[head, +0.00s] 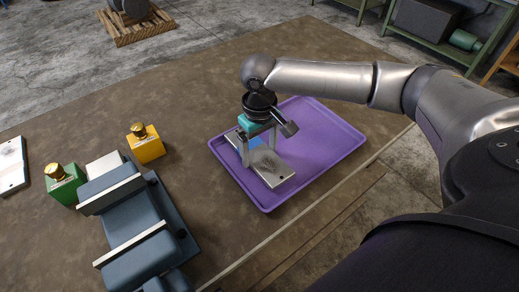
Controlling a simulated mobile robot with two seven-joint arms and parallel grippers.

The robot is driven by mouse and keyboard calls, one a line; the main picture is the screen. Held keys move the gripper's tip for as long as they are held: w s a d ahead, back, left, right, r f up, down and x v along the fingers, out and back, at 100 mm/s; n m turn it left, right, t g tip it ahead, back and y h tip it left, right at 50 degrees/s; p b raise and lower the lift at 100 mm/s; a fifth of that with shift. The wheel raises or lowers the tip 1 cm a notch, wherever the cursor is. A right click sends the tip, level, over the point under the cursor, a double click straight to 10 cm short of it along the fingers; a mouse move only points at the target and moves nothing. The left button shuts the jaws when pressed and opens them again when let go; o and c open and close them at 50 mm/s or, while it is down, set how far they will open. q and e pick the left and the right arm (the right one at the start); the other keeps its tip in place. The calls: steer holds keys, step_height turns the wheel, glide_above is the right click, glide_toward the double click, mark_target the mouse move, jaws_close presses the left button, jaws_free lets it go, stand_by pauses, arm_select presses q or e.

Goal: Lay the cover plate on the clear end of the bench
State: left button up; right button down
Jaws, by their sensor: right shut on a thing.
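My right gripper (258,153) is over the left part of a purple tray (325,140), pointing down. Its fingers are shut on a flat silver metal plate (274,171), which looks like the cover plate. The plate lies level in or just above the tray; I cannot tell whether it touches the tray floor. The fingers and wrist hide part of the plate, and a bit of blue shows between the fingers. Another pale metal plate (12,166) lies on the bench at the left picture edge, partly cut off. My left gripper is not in view.
A blue-grey fixture with metal bars (132,218) stands at the front left of the brown bench (205,85). Beside it are a green block (66,188) and a yellow block (150,148), each with a brass top. The bench behind the tray is bare.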

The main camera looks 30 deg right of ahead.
steer(key=shift+f, duration=0.3)
stand_by(0.5)
steer(key=shift+c, duration=0.3)
jaws_free()
steer(key=shift+o, duration=0.3)
